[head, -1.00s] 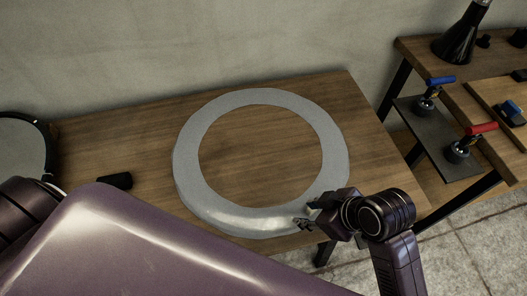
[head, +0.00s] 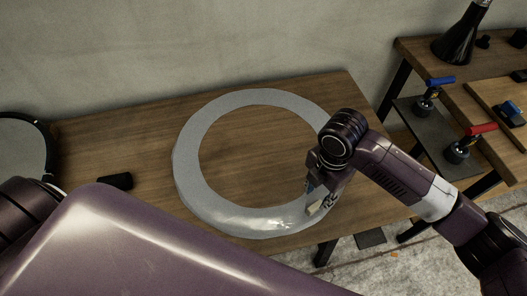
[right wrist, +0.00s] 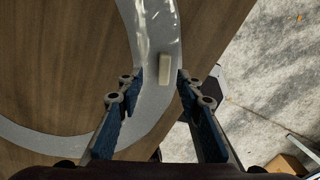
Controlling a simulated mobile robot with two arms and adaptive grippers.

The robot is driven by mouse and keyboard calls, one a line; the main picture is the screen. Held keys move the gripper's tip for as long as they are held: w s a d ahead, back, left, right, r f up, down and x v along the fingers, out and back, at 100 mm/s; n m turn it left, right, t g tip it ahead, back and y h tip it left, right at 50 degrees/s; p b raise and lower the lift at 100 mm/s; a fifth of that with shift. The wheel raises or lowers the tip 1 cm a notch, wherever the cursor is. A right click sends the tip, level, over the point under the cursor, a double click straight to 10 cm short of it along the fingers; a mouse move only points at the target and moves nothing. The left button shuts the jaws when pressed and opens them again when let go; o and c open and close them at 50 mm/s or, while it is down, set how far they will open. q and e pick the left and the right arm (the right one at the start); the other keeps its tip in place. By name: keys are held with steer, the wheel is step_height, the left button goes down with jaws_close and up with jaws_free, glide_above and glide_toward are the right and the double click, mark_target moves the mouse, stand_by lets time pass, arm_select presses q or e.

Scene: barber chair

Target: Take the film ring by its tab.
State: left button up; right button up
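The film ring (head: 190,160) is a wide, flat grey translucent ring lying on the wooden table. In the right wrist view the ring (right wrist: 155,25) runs along the table's edge. Its small cream tab (right wrist: 165,69) stands out on the band there; in the head view the tab (head: 314,208) is partly covered by my gripper. My right gripper (head: 318,195) is over the ring's near right part. In the right wrist view its blue-padded fingers (right wrist: 160,82) are apart, with the tab between and slightly beyond the tips, and nothing held. My left gripper is out of view.
The wooden table (head: 110,130) is largely bare. A black object (head: 116,181) and a round mirror-like disc (head: 22,150) are at the left.

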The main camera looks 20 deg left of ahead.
mark_target(317, 204)
steer(key=f, duration=0.3)
steer(key=f+p, duration=0.1)
steer(key=shift+s+d+f, duration=0.1)
steer(key=shift+d+f, duration=0.25)
steer(key=shift+d, duration=0.05)
steer(key=shift+f, duration=0.6)
jaws_close()
